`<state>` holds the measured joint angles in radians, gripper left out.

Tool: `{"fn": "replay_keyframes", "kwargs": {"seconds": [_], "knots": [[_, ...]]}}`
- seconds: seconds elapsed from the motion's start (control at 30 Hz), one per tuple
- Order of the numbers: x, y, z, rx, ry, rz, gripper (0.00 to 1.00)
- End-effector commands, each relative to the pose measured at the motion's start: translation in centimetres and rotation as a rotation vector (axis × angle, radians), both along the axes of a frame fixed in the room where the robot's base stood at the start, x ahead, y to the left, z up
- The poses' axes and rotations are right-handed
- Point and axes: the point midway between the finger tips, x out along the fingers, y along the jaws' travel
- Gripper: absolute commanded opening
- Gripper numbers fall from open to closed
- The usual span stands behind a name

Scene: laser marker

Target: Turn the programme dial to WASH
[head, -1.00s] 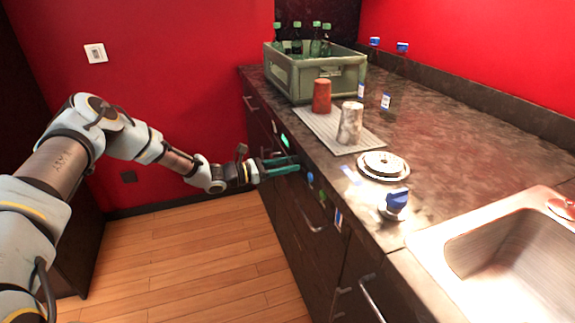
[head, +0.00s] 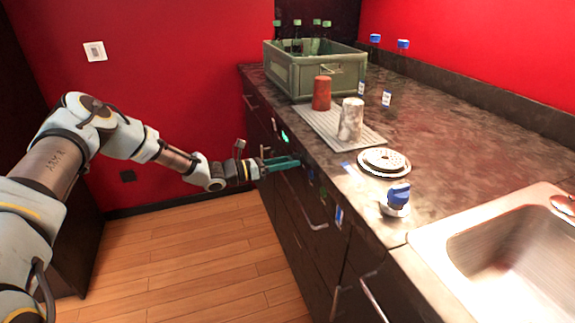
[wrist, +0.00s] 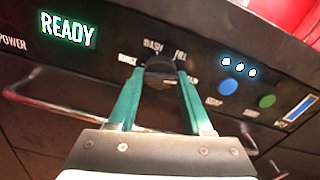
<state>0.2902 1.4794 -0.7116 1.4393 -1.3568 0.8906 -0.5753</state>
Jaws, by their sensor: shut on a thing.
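The programme dial (wrist: 160,75) is a dark round knob on the black front panel, with small printed labels around it. The WASH label (wrist: 152,46) is above it, slightly left of its top. The FILL label (wrist: 181,54) is above right and another label, blurred, is at the left. My gripper (wrist: 161,72) has its two green fingers on either side of the dial, shut on it. In the head view my gripper (head: 294,162) reaches the panel below the counter edge. I cannot tell where the dial's pointer is.
A lit READY display (wrist: 68,30) is left of the dial. A blue button (wrist: 228,87) and a green button (wrist: 267,101) are at the right. A drawer handle (wrist: 50,101) runs below. The counter (head: 460,140) holds a green crate (head: 315,75) and cups.

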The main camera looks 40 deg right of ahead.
Motion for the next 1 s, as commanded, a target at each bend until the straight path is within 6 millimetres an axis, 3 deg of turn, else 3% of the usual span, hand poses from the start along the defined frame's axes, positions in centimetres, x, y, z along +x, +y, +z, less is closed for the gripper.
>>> {"fn": "replay_keyframes", "kwargs": {"seconds": [1.0], "knots": [[-0.06,0.03,0.18,0.349,0.897,0.001,0.00]]}}
